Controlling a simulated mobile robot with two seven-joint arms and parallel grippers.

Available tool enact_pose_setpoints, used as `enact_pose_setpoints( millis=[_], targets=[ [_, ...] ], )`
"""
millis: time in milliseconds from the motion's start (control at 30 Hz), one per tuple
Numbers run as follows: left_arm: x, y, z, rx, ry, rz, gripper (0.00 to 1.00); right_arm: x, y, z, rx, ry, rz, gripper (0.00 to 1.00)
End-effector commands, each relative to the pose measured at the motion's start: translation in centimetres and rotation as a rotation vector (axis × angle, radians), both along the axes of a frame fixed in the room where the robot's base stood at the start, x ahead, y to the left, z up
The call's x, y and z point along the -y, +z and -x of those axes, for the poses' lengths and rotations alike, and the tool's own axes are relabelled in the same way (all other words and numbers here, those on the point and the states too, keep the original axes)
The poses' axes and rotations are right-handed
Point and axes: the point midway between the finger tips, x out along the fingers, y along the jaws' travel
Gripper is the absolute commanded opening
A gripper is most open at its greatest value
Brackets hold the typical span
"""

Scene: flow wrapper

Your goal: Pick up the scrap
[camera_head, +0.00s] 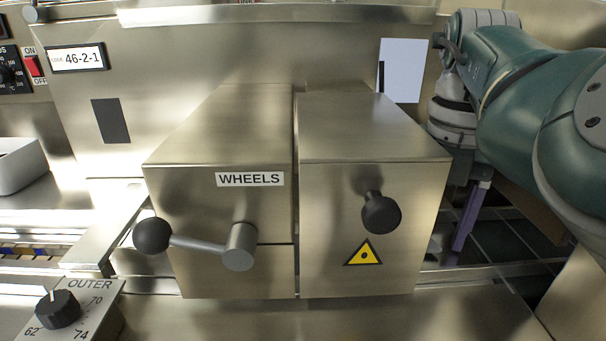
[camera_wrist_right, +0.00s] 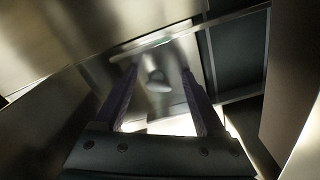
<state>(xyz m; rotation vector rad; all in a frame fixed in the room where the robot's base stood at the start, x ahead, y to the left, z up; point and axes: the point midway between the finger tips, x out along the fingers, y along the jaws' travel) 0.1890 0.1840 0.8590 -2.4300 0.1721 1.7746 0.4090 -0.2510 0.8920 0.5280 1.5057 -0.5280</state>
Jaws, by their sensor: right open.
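My right gripper (camera_wrist_right: 159,76) is open, its two purple fingers spread and pointing away from the camera in the right wrist view. A small pale, blurred shape (camera_wrist_right: 157,84) shows between the fingers, near their tips. It may be the scrap, but it is too blurred to tell, and I cannot tell whether it touches a finger. In the head view my right arm comes in from the right, and a purple finger (camera_head: 466,216) points down beside the right steel housing. No scrap can be made out in the head view. My left gripper is not in view.
The steel WHEELS housing (camera_head: 218,240) has a ball-ended crank (camera_head: 195,244). The right housing (camera_head: 330,225), with a black knob (camera_head: 381,213) and a yellow warning sign (camera_head: 364,254), stands close to my right gripper. A dark gap (camera_head: 505,240) lies right of it.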

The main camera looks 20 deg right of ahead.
Motion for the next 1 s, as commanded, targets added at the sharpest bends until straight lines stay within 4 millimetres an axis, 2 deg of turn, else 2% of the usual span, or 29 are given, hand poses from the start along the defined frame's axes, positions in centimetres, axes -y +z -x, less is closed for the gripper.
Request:
enact_pose_setpoints(
  millis=[133, 767, 1000],
  targets=[
    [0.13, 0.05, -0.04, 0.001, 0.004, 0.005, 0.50, 0.01, 0.05, -0.01, 0.000, 0.000, 0.000, 0.71],
    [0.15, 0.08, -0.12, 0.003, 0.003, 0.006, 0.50, -0.01, 0.08, -0.01, 0.000, 0.000, 0.000, 0.01],
    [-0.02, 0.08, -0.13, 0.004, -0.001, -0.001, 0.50, -0.01, 0.08, -0.01, 0.000, 0.000, 0.000, 0.00]
  ],
)
